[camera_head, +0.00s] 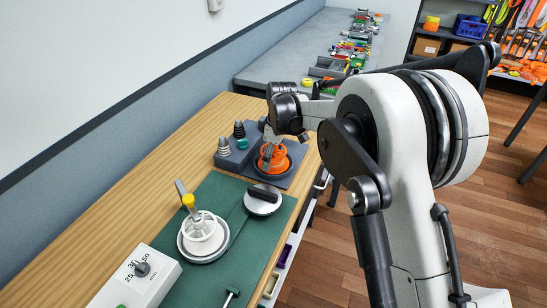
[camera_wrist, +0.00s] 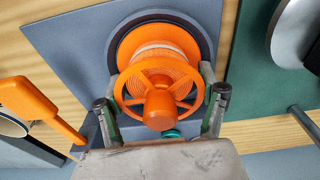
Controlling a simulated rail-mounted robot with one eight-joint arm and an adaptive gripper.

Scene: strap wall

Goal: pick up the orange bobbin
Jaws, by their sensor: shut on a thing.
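The orange bobbin (camera_wrist: 157,92) has a spoked top flange, a central knob and pale thread wound below. It sits on a dark round base on a grey board (camera_wrist: 75,40). My gripper (camera_wrist: 163,100) is over it, with one finger on each side of the upper flange, shut on it. In the head view the bobbin (camera_head: 272,158) stands on the grey board (camera_head: 290,172), with my gripper (camera_head: 272,145) reaching down onto it from above. The bobbin's far lower side is hidden in the wrist view.
Grey and dark ribbed cones (camera_head: 223,146) stand beside the bobbin. A green mat (camera_head: 215,195) holds a white reel (camera_head: 203,235) and a round silver-and-black piece (camera_head: 263,199). In the wrist view, an orange-handled tool (camera_wrist: 35,105) lies left of the bobbin.

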